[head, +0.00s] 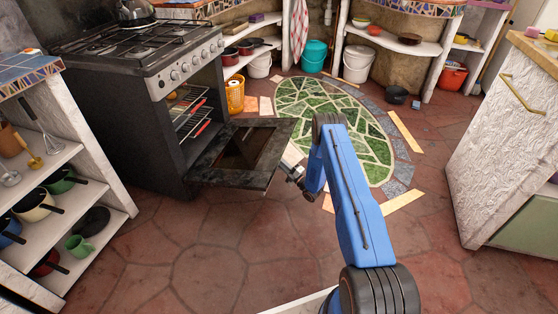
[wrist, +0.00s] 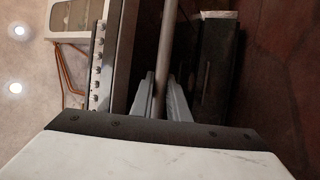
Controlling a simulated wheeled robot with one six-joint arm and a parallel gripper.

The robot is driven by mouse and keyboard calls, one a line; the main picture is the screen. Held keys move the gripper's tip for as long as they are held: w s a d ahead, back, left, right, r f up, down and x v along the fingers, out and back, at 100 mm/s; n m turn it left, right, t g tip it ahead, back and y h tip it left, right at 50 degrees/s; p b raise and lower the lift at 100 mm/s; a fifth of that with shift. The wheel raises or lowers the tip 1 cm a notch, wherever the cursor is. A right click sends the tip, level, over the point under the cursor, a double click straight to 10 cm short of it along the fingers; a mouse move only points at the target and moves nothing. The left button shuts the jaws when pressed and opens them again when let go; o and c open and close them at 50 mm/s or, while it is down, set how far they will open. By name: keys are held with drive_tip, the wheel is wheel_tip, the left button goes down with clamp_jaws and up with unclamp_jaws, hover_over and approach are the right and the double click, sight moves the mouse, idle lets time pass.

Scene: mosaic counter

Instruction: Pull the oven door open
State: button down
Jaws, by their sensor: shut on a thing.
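The black oven (head: 125,130) stands at the left in the head view. Its door (head: 212,174) is hinged down, wide open and close to level, and the racks (head: 190,120) inside show. My gripper (head: 293,174) is at the door's outer edge. In the wrist view my gripper (wrist: 160,82) has its two fingers closed on either side of the round door handle (wrist: 168,40). The handle is mostly hidden in the head view. The oven's knobs (wrist: 98,65) show left of the handle in the wrist view.
A shelf unit with pots (head: 60,190) stands left of the oven. A green mosaic patch (head: 330,120) lies in the floor beyond my arm. A white cabinet (head: 490,150) is at the right. The front floor is clear.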

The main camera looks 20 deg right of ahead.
drive_tip(key=shift+d+f, duration=0.1)
drive_tip(key=shift+f, duration=0.05)
idle(0.3)
drive_tip(key=c, duration=1.7)
unclamp_jaws()
drive_tip(key=v, duration=1.7)
drive_tip(key=shift+s+d+f, duration=0.1)
drive_tip(key=shift+s+d, duration=0.05)
drive_tip(key=shift+s, duration=0.05)
